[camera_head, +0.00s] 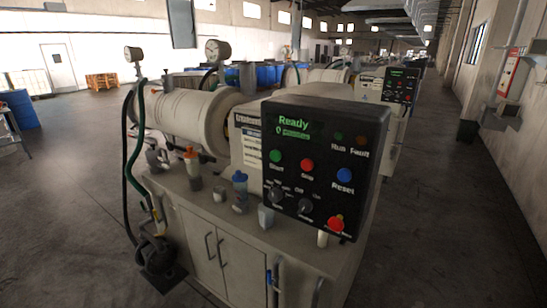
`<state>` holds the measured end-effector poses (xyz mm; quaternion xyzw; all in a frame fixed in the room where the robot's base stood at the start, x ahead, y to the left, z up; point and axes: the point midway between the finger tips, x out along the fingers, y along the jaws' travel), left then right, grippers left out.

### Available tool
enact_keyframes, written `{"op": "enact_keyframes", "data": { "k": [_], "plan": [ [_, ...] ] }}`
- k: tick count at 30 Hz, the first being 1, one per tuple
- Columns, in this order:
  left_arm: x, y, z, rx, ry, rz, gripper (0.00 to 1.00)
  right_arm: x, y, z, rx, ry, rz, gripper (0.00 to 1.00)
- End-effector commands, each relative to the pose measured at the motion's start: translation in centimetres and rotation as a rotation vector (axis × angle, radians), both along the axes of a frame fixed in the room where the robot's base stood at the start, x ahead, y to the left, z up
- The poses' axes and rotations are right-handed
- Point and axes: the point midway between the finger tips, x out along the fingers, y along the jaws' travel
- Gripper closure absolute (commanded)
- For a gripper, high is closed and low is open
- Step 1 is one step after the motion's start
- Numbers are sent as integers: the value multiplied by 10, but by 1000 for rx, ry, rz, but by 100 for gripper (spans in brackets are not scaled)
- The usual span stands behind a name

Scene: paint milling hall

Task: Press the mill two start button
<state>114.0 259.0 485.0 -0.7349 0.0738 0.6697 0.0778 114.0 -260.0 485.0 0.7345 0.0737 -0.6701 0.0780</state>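A black control panel (322,165) stands on the near milling machine, tilted in view. Its screen text (294,122) reads "Ready" in green. A green button (276,155) labelled Start is at its left, beside a red button (307,165) labelled Stop and a blue button (343,174) labelled Reset. Two dark knobs and a red emergency button (336,223) are below. A second, similar black panel (401,85) stands on a machine farther back; its buttons are small. I cannot read which panel is mill two. Neither gripper is in view.
The near machine has a pale cabinet (215,250), a horizontal drum (185,115), gauges, hoses and small containers on its top. A pump (155,253) sits on the floor at its left. The aisle floor (445,200) at right is clear, bounded by a wall with a red box (508,72).

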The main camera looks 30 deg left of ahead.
Motion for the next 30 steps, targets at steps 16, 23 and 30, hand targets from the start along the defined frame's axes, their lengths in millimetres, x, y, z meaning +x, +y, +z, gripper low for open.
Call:
{"op": "enact_keyframes", "data": {
  "k": [16, 23, 30],
  "plan": [
    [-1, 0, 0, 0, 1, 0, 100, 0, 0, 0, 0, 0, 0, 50],
    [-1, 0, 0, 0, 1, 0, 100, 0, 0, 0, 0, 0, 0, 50],
    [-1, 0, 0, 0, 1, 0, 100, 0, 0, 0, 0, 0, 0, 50]
  ]
}}
